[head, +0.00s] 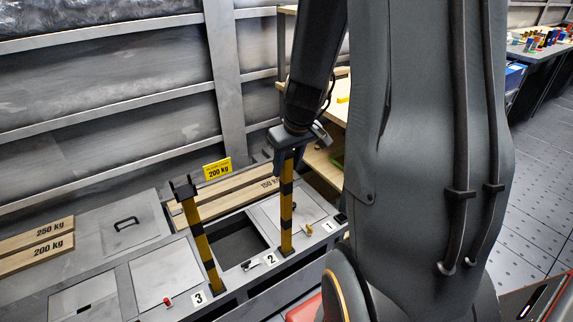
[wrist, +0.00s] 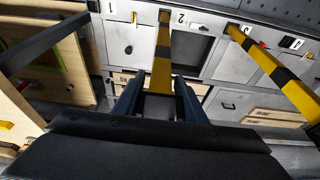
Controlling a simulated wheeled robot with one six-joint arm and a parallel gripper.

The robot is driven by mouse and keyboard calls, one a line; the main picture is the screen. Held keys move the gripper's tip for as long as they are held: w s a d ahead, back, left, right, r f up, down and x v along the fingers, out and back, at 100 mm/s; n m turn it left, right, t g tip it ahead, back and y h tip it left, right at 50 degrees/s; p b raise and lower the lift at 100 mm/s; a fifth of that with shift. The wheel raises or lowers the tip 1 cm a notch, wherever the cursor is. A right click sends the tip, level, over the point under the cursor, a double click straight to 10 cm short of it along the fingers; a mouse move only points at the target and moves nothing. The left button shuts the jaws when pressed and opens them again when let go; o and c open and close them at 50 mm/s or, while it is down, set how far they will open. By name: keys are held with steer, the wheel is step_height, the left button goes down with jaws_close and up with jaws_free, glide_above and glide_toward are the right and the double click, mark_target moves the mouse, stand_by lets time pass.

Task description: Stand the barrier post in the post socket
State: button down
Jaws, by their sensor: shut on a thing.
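My gripper (head: 288,158) is shut on the upper end of a yellow and black striped barrier post (head: 286,215). The post hangs close to upright, and its lower end meets a dark spot on the bench front between labels 1 and 2. I cannot tell whether that end is inside a post socket or just over it. In the wrist view the held post (wrist: 162,62) runs away from between my fingers (wrist: 158,98) to the bench. A second striped post (head: 202,245) with a forked top stands near label 3; it also shows in the wrist view (wrist: 275,66).
An open dark recess (head: 238,246) lies between the two posts. Grey hatch panels (head: 160,272) flank it. Planks marked in kg (head: 40,250) and a yellow 200 kg sign (head: 217,170) are behind. A wooden shelf (head: 322,163) stands close to the right of my gripper.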

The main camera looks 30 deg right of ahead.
mark_target(289, 155)
steer(key=c, duration=1)
jaws_free()
steer(key=shift+c, duration=0.2)
steer(key=shift+p+v, duration=0.35)
steer(key=shift+v, duration=3.6)
